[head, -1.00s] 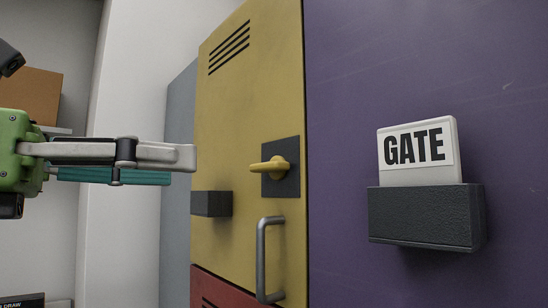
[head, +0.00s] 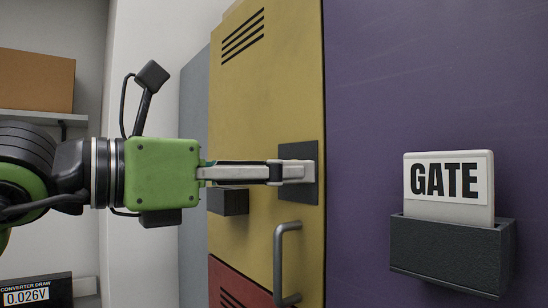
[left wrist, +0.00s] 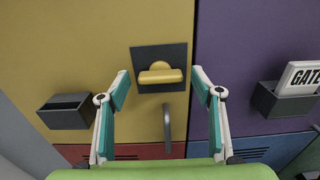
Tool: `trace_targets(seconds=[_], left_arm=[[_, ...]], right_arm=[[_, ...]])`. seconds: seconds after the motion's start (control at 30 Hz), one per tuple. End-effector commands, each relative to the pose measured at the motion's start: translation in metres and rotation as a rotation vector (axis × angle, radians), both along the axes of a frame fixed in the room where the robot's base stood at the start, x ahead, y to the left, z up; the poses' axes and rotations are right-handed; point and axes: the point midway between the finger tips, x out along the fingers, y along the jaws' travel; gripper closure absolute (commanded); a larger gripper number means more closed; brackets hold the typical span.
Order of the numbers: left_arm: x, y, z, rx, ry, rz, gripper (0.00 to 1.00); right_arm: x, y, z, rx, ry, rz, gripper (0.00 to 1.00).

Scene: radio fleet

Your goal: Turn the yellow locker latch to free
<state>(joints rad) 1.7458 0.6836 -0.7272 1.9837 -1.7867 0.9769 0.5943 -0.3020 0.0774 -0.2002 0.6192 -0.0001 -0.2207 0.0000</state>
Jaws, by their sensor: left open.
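The yellow locker door (head: 232,110) has a dark square plate (head: 308,193) with a yellow latch on it. In the head view my left gripper (head: 305,171) lies in front of the plate and hides the latch. In the left wrist view the latch (left wrist: 160,76) shows as a yellow lever lying level on the plate (left wrist: 150,56). My left gripper is open there too (left wrist: 158,82), with one finger on each side of the latch and apart from it. My right gripper is not in view.
A grey bar handle (head: 279,260) is below the latch. A dark holder (head: 228,201) juts from the yellow door. A purple panel (head: 400,90) on the right bears a dark holder (head: 450,255) with a GATE card (head: 446,180). A red door (head: 235,285) is below.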

Motion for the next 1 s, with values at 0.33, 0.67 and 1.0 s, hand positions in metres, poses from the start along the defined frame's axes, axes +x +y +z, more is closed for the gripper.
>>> trace_targets(seconds=[0.33,0.67,1.0], left_arm=[[0.0040,-0.0058,-0.0008,0.000,0.001,-0.001,0.40],[0.0039,-0.0055,-0.0006,0.000,0.000,0.000,0.79],[0.0037,-0.0055,-0.0024,0.045,-0.062,0.000,0.79]], right_arm=[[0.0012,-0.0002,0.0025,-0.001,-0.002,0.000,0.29],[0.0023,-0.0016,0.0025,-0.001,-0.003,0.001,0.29],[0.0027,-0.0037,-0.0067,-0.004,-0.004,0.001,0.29]])
